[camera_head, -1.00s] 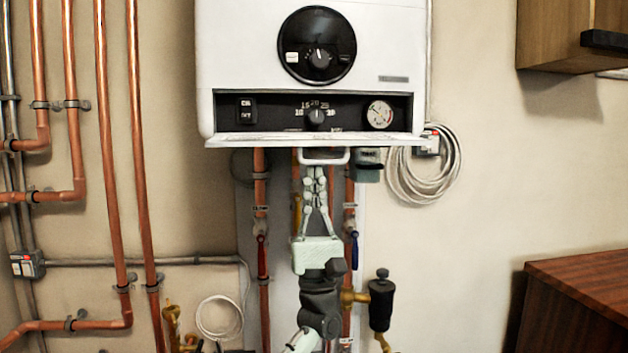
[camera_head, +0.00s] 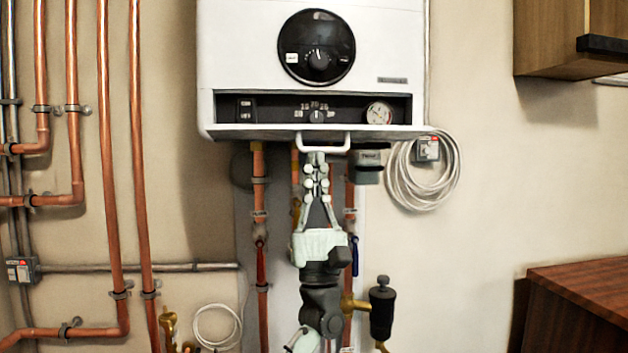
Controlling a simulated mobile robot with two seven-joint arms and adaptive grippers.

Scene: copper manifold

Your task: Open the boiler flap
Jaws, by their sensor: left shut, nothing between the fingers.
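The white boiler (camera_head: 230,40) hangs on the wall with its control recess showing. Its flap (camera_head: 250,131) is folded down at the recess's bottom edge, seen nearly edge-on, and hides the lower part of the small knob (camera_head: 317,116). The white handle (camera_head: 347,142) sticks out from the flap's front edge. My left gripper (camera_head: 316,158) points up from below, shut and empty, with its fingertips right at the handle's lower bar; I cannot tell if they touch. My right gripper is not in view.
Copper pipes (camera_head: 110,160) run down the wall at left. Pipes with a red valve lever (camera_head: 261,263) and a blue one (camera_head: 355,255) flank my arm. A black and brass fitting (camera_head: 381,308) stands to its right. A coiled white cable (camera_head: 424,180) hangs at right.

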